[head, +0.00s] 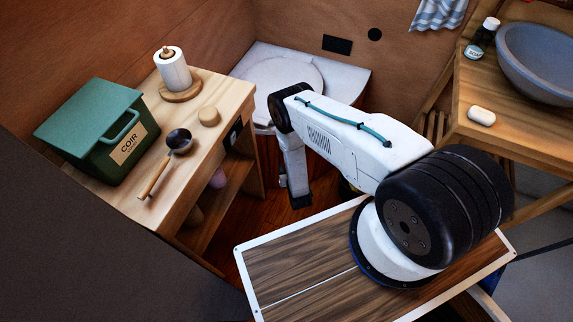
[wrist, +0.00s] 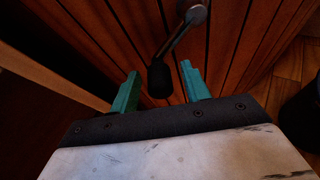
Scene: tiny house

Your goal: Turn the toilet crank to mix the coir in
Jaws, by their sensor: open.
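In the wrist view my gripper (wrist: 160,92) is open, with its two green fingers spread apart. The toilet crank (wrist: 176,42) is a metal arm running down from a round hub on a slatted wooden panel to a dark handle knob (wrist: 159,80). The knob shows between the two fingertips, with a gap on each side; I cannot tell how deep it is between them. In the head view the white toilet top (head: 283,88) with its round lid stands in the back corner. My arm hides the toilet's front and the crank there.
A wooden bench at left holds a green coir bin (head: 100,135), a scoop (head: 165,160), a paper roll (head: 172,72) and a small round wooden piece (head: 209,116). At right a counter (head: 515,128) bears a basin (head: 540,62), bottle (head: 481,38) and soap (head: 481,116).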

